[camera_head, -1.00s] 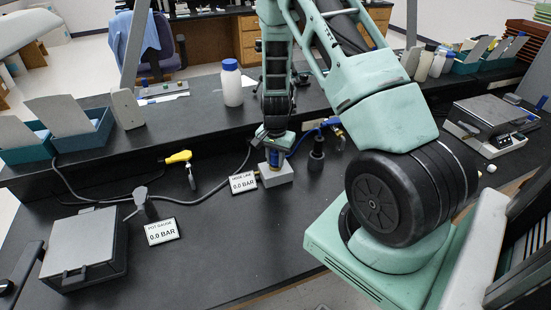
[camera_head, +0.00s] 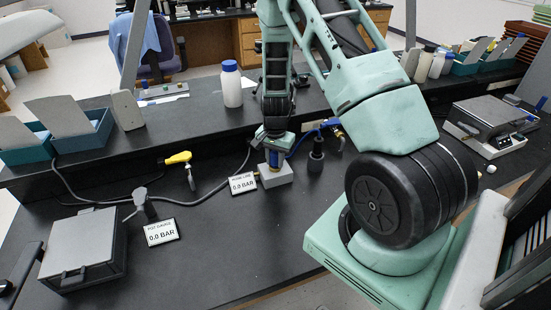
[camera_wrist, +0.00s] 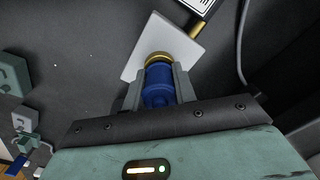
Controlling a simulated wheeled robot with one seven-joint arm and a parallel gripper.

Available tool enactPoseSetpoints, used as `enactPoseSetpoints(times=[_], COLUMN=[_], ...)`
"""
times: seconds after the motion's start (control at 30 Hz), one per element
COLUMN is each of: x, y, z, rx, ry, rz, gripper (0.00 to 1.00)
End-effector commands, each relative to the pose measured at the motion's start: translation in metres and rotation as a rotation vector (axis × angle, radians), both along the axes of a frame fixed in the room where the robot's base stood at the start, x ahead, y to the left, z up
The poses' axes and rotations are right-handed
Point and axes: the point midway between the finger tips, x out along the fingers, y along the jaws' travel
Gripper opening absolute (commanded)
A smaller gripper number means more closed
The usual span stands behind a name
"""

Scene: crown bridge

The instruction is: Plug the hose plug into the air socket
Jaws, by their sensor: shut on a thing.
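My gripper (camera_wrist: 160,88) is shut on the blue hose plug (camera_wrist: 158,82), one finger on each side. The plug has a brass ring at its far end, and this ring is at the face of the pale grey socket block (camera_wrist: 143,44). I cannot tell whether the plug is seated or only touching. In the head view my gripper (camera_head: 275,147) points down and the plug (camera_head: 273,160) stands upright over the block (camera_head: 277,178). The hose line display (camera_head: 243,184) beside the block reads 0.0 BAR.
A pot gauge display (camera_head: 161,232) reads 0.0 BAR. A grey box (camera_head: 83,250), a yellow-handled valve (camera_head: 178,158) and a dark cylindrical post (camera_head: 316,156) stand on the black bench. A blue hose (camera_head: 303,138) runs right of my gripper. The front middle of the bench is clear.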

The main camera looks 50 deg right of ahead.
Motion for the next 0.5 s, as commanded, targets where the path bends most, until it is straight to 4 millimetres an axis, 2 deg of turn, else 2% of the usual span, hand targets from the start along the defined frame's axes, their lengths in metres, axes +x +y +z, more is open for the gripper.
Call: enactPoseSetpoints(times=[0.03, 0.3, 0.5], x=[-0.003, -0.004, -0.003], y=[0.003, 0.003, 0.002], z=[-0.01, 0.005, 0.008], rx=[0.004, 0.004, 0.003], ry=[0.011, 0.012, 0.012], rz=[0.001, 0.001, 0.001], gripper=[0.03, 0.03, 0.03])
